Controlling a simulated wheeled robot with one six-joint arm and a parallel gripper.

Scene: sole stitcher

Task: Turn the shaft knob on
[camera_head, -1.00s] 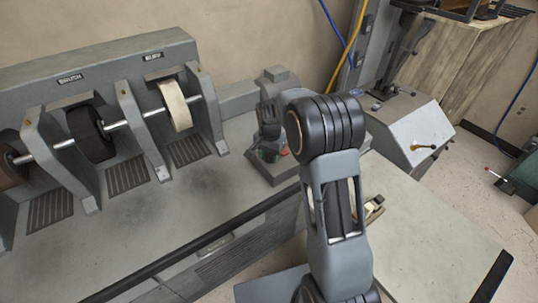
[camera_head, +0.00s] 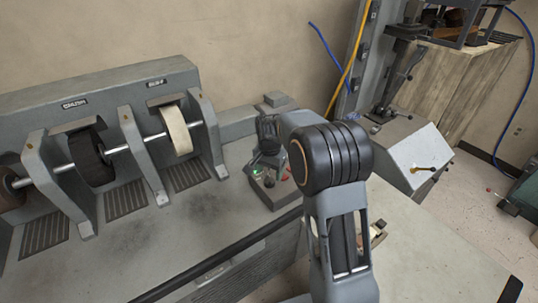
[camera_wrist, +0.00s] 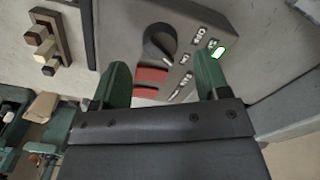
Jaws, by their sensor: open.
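In the wrist view a grey control panel (camera_wrist: 205,22) carries a dark round knob (camera_wrist: 160,42) with a paler pointer edge. My gripper (camera_wrist: 161,61) is open, its two green fingers spread on either side below the knob, with nothing between them held. Contact with the knob cannot be told. Red controls (camera_wrist: 151,74) show between the fingers. A green-rimmed light (camera_wrist: 218,50) sits beside the right fingertip, near small labels too small to read surely. In the head view my gripper (camera_head: 267,152) is over the control box (camera_head: 278,194), and the knob is not clear.
A grey machine with a black brush wheel (camera_head: 90,155) and a pale buff wheel (camera_head: 177,130) stands left. A sloped grey cabinet (camera_head: 418,150) stands right. A wooden-topped piece (camera_wrist: 48,45) lies left in the wrist view. The bench between the wheels and control box is clear.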

